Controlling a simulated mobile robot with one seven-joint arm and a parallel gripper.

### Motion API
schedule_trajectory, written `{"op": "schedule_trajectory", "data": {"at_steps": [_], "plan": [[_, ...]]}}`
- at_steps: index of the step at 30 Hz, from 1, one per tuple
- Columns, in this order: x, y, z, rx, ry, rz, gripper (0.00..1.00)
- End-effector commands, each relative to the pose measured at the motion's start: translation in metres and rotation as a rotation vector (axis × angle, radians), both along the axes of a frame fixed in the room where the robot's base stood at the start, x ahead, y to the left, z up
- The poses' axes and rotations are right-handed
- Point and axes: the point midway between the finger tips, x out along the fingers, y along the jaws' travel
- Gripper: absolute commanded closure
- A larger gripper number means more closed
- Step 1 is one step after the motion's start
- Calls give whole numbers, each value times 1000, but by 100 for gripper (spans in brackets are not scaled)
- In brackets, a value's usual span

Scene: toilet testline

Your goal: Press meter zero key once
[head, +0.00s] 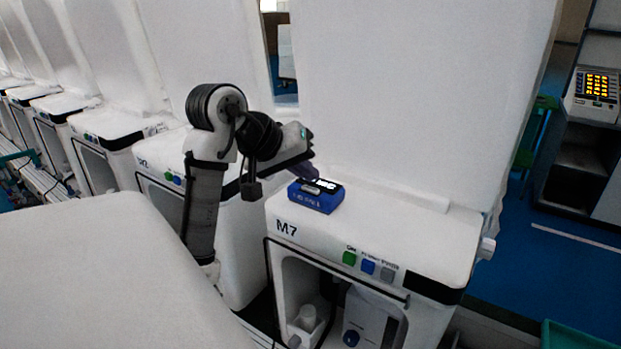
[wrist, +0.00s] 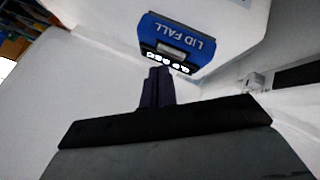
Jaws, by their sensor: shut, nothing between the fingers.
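The blue meter (head: 312,198) sits on top of the white unit marked M7. In the head view its dark top face carries bright white characters. In the wrist view the meter (wrist: 178,32) reads LID FALL, appears upside down, and has a row of small white marks (wrist: 166,59) along its dark near edge. My gripper (head: 312,171) is shut and empty, with its dark fingertips close above and behind the meter. In the wrist view the fingers (wrist: 158,75) point at the meter's near edge. I cannot tell whether they touch it, nor which key is the zero key.
The M7 unit (head: 365,228) has green, blue and grey buttons (head: 368,267) on its front. A tall white panel (head: 420,90) rises behind the meter. Similar white units (head: 105,122) line the left. Blue floor (head: 560,265) is open at the right.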

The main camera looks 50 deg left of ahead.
Motion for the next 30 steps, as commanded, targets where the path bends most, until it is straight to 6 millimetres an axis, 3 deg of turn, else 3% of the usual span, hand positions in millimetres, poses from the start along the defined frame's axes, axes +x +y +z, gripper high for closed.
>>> {"op": "schedule_trajectory", "data": {"at_steps": [5, 19, 30], "plan": [[0, 0, 4, 0, 0, 0, 100], [0, 0, 49, -1, -1, -1, 100], [0, 0, 50, 0, 0, 0, 100]]}}
